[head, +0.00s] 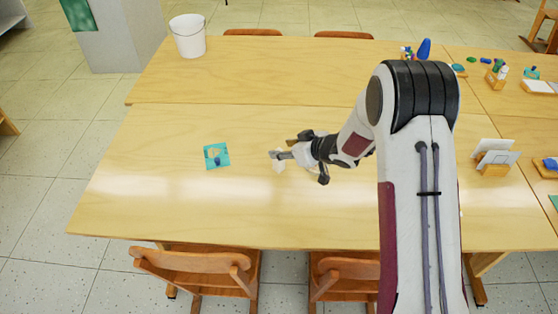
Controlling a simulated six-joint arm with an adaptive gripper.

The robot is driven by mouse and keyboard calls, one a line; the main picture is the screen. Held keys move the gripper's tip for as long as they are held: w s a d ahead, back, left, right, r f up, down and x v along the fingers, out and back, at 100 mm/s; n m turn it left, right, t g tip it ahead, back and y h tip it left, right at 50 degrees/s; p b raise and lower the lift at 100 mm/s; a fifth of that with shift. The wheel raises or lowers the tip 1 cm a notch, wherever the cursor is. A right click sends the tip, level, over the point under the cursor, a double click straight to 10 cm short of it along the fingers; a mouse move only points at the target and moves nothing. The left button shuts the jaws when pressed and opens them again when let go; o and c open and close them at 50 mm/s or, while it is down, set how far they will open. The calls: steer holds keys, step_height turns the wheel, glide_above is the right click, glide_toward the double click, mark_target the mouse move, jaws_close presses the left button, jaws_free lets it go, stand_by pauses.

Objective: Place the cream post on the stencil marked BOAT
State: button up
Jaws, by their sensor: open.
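The stencil (222,162) is a small teal card lying flat on the near table, left of my gripper. It carries a pale yellowish shape and a dark blue patch; its lettering is too small to read. My gripper (277,156) is open, low over the table and pointing left, a short way right of the card. A small cream piece (278,167), which looks like the cream post, shows just below the fingertips. It is partly hidden by the gripper, so I cannot tell whether it stands between the fingers or touches them.
A brown item (292,141) shows just behind my gripper. A white bucket (188,37) stands at the far left. A holder with white cards (494,158) stands at the right. Small art supplies fill the far right. The table around the teal card is clear.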

mark_target(279, 161)
steer(key=shift+f, duration=0.1)
steer(key=shift+f, duration=0.85)
steer(key=f, duration=0.1)
steer(key=w+a+f, duration=0.1)
steer(key=shift+f, duration=0.4)
steer(key=shift+w+a+f, duration=0.3)
steer(key=shift+w+a, duration=0.05)
jaws_close()
